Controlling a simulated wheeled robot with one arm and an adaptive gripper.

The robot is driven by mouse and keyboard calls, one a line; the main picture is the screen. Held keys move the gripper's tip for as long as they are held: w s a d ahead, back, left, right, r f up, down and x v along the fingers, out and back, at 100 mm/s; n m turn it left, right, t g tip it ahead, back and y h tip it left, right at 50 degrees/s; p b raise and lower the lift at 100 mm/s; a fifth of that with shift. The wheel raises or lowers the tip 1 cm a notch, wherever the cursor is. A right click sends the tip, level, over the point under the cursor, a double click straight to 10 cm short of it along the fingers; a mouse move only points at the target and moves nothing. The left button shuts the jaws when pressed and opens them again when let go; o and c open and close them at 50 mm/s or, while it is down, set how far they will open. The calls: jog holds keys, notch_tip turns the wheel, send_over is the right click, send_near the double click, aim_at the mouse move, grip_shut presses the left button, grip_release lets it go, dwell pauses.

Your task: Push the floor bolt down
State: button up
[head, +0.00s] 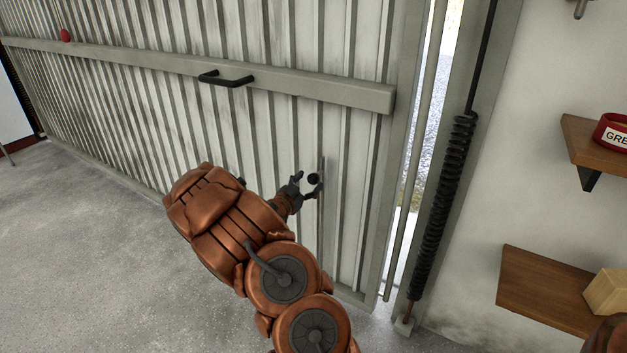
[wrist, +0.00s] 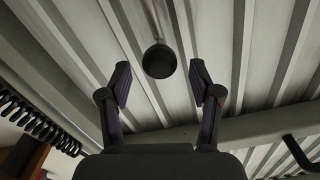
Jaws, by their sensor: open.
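The floor bolt is a thin vertical rod with a round black knob (head: 313,179) on the corrugated metal door, low near its right edge. In the wrist view the knob (wrist: 159,61) sits centred between the fingertips, with the rod (wrist: 155,18) running up the picture from it. My gripper (head: 308,184) is open at the knob, one finger on either side. In the wrist view my gripper (wrist: 160,74) shows clear gaps between both fingers and the knob.
A black handle (head: 226,79) sits on the door's grey crossbar (head: 310,89). A coiled black spring (head: 447,190) stands right of the door, past a bright gap. Wooden shelves (head: 545,290) are on the right wall. Bare concrete floor (head: 80,240) is clear at left.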

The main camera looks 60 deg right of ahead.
aim_at(311, 180)
jog(key=shift+w+d, duration=0.1)
jog(key=shift+d, duration=1.35)
grip_shut()
